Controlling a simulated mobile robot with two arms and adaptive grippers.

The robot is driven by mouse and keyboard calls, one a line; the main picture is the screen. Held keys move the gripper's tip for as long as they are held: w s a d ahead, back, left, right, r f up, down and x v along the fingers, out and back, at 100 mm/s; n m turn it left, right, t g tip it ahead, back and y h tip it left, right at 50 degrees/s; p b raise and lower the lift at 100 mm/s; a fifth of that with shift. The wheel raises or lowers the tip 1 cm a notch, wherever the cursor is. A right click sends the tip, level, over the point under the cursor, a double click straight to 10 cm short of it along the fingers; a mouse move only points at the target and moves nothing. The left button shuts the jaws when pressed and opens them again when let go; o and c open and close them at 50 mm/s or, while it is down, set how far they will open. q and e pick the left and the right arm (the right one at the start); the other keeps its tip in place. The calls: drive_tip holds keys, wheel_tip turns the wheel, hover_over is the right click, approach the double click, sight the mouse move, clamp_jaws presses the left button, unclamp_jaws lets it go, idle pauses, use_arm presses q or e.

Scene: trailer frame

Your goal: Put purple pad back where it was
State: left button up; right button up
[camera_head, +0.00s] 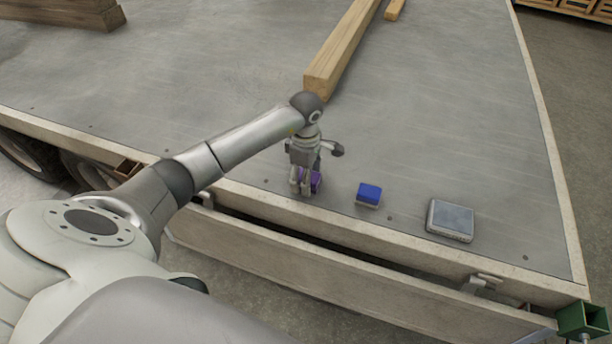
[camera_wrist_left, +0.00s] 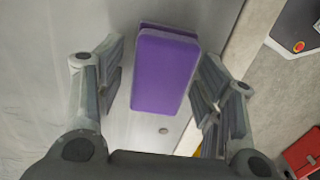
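The purple pad (camera_wrist_left: 165,72) lies between the two fingers of my left gripper (camera_wrist_left: 160,75) in the left wrist view. The fingers are spread, with a visible gap on the pad's left side; the right finger is close to its edge. In the head view, my left gripper (camera_head: 304,190) points down at the trailer deck near its front edge. Only a small part of the purple pad (camera_head: 316,180) shows there behind the fingers. It seems to rest on the deck. My right gripper is not in view.
A blue-topped block (camera_head: 369,193) and a larger grey-topped block (camera_head: 450,219) sit to the right along the deck's front edge. A long wooden beam (camera_head: 340,50) lies behind the gripper. Stacked timber (camera_head: 60,12) is at the back left. The right deck is mostly clear.

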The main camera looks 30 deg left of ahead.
use_arm(q)
drive_tip(key=shift+r, duration=0.15)
drive_tip(key=shift+r, duration=0.35)
wheel_tip(320, 180, up, 11)
drive_tip(key=shift+b, duration=0.4)
